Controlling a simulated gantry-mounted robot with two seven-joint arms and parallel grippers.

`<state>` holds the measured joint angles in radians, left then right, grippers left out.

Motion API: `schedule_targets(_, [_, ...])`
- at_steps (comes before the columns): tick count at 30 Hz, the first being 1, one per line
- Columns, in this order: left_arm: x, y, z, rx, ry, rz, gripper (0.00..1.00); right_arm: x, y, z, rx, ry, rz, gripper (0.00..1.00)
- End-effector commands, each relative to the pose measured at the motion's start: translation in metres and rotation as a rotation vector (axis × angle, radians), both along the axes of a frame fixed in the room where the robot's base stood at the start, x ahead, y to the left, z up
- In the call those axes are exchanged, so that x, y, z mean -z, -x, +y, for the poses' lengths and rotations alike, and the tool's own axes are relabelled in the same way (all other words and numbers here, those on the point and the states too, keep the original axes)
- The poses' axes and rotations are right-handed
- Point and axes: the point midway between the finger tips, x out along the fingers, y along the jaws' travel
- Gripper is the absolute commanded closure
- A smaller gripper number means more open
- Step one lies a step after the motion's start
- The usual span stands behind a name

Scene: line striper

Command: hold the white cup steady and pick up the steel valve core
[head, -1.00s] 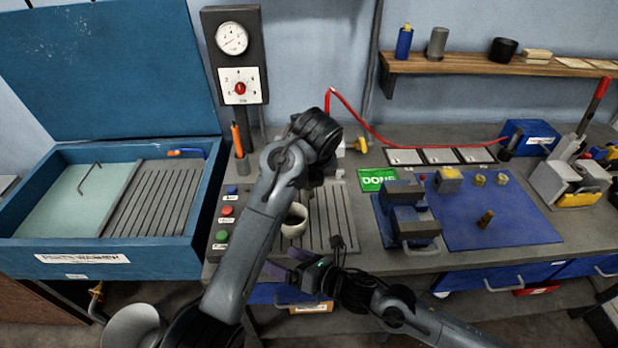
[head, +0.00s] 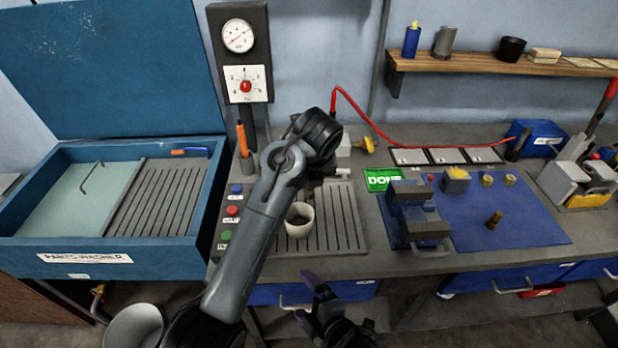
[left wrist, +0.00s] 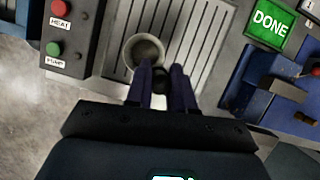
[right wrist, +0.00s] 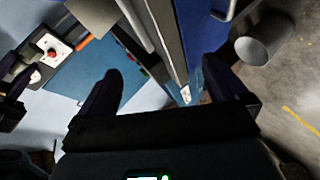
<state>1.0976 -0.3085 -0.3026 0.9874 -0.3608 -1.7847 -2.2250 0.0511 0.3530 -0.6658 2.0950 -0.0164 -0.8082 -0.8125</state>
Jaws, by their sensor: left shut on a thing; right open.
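The white cup (head: 299,221) stands upright on the grooved grey plate at the bench front. It also shows in the left wrist view (left wrist: 143,50), right at my left fingertips. My left gripper (left wrist: 160,76) is shut on the cup at its side; in the head view my left arm hides most of this grip. A dark patch shows inside the cup, but I cannot make out a steel valve core there or elsewhere. My right gripper (head: 318,284) is open and empty, low in front of the bench edge; in the right wrist view its fingers (right wrist: 165,85) stand wide apart.
A blue parts washer (head: 100,244) stands on the left. Buttons (head: 232,211) line the plate's left side. The bench front edge lies near my right gripper.

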Motion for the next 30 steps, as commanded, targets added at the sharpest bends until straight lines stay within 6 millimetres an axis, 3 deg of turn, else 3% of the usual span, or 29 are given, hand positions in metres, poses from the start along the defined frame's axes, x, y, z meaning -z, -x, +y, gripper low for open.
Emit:
schedule_targets(6, [0.007,0.000,0.000,0.000,0.000,-0.001,1.00,0.022,0.021,-0.035,0.197,-0.120,0.208,0.00])
schedule_targets(15, [0.012,0.000,0.000,0.000,0.000,-0.001,1.00,0.043,0.045,-0.071,0.394,-0.222,0.393,0.00])
schedule_targets(30, [0.014,0.000,0.000,0.000,0.000,-0.001,1.00,0.053,0.058,-0.088,0.492,-0.263,0.474,0.00])
